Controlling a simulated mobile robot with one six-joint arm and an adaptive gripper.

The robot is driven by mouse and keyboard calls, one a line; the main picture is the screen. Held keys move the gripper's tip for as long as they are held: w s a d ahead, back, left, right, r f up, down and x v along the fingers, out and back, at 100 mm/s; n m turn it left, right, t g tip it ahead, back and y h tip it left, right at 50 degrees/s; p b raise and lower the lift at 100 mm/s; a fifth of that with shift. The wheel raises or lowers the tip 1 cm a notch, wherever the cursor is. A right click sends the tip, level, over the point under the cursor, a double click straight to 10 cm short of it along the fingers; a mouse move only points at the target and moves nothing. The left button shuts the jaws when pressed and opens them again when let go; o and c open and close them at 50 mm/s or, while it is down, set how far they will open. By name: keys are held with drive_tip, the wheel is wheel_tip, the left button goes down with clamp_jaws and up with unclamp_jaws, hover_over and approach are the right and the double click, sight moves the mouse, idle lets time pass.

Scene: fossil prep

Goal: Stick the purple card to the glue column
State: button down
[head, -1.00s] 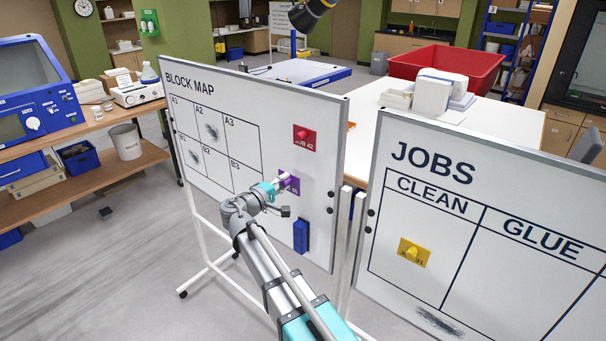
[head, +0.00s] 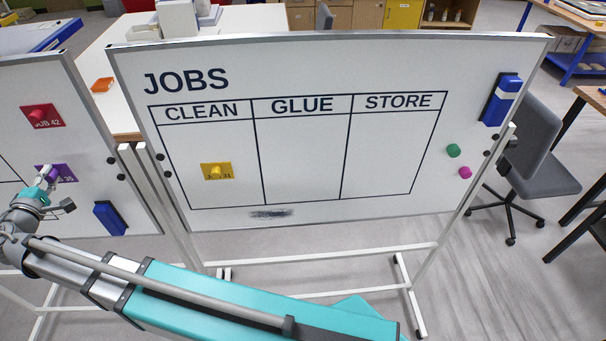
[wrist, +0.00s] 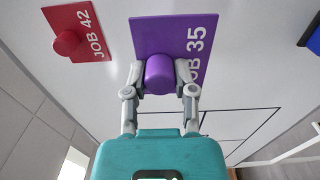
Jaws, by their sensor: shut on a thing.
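The purple card (wrist: 145,35), marked JOB 35, lies flat against the left whiteboard in the wrist view; in the head view it shows at the far left (head: 66,173). My gripper (wrist: 160,82) is shut on the purple knob (wrist: 158,70) on the card's face. In the head view my gripper (head: 44,180) is at the far left, against the card. The GLUE column (head: 302,160) is the middle column of the JOBS board (head: 480,150) and holds no card.
A yellow card (head: 216,171) is in the CLEAN column. A red JOB 42 card (head: 42,116) and a blue eraser (head: 110,217) are on the left board. A blue eraser (head: 500,100), green magnet (head: 453,150) and pink magnet (head: 464,172) are right of the table. A gap separates the boards.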

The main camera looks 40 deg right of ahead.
wheel_tip(320, 180, down, 4)
drive_tip(key=b, duration=0.4)
drive_tip(key=shift+f, duration=0.25)
drive_tip(key=shift+s, duration=0.15)
